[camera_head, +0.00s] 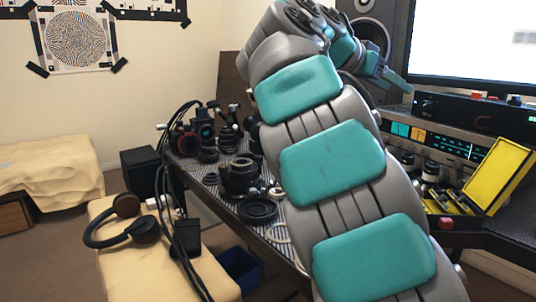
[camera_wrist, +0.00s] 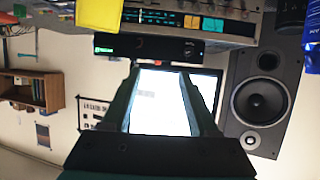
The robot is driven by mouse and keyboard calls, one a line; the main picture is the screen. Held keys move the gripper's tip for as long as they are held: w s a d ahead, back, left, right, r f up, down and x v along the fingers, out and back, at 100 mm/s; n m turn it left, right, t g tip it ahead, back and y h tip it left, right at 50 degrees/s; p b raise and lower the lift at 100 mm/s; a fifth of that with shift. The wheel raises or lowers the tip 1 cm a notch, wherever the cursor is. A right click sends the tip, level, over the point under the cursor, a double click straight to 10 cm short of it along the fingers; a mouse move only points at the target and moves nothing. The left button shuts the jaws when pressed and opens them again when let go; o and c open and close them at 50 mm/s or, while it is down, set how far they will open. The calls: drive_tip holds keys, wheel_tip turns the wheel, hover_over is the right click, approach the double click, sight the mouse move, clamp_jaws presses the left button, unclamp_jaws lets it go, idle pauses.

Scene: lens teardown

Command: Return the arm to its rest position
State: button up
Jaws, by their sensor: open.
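My arm, grey with teal pads, rises through the middle of the head view and bends over at the top. My gripper (camera_head: 398,82) is at its end, in front of the monitor's left edge and above the desk. In the wrist view my gripper (camera_wrist: 163,72) shows two dark fingers spread apart with nothing between them. That view is upside down, with the lit monitor (camera_wrist: 165,100) behind the gap. My arm hides part of the desk.
The desk (camera_head: 205,192) holds a lens body (camera_head: 240,176), a black ring (camera_head: 257,209) and other camera parts. An open yellow case (camera_head: 497,175) and a radio unit (camera_head: 450,143) are right. A speaker (camera_wrist: 262,98) stands beside the monitor. Headphones (camera_head: 143,230) lie on a cream-covered surface at left.

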drive_tip(key=s+d+f+n+g+y, duration=0.2)
drive_tip(key=s+f+n+y, duration=0.1)
drive_tip(key=s+f, duration=0.65)
drive_tip(key=s+d+f+n+g+y, duration=0.25)
drive_tip(key=s+f, duration=0.35)
drive_tip(key=f, duration=0.7)
drive_tip(key=s+a+f+n+g+y, duration=0.1)
drive_tip(key=s+a+f+n+y, duration=0.1)
drive_tip(key=s+a+f, duration=0.2)
drive_tip(key=s+a+f+n+g+y, duration=0.1)
drive_tip(key=s+a+f, duration=0.4)
drive_tip(key=s+f, duration=0.5)
drive_tip(key=s+a+f+n+g+y, duration=0.1)
drive_tip(key=s+a+f+n+y, duration=0.2)
drive_tip(key=s+f, duration=0.4)
drive_tip(key=shift+s+a+f+n+y+p, duration=0.15)
drive_tip(key=shift+s+a+n+y+p, duration=0.35)
drive_tip(key=shift+s+a, duration=0.75)
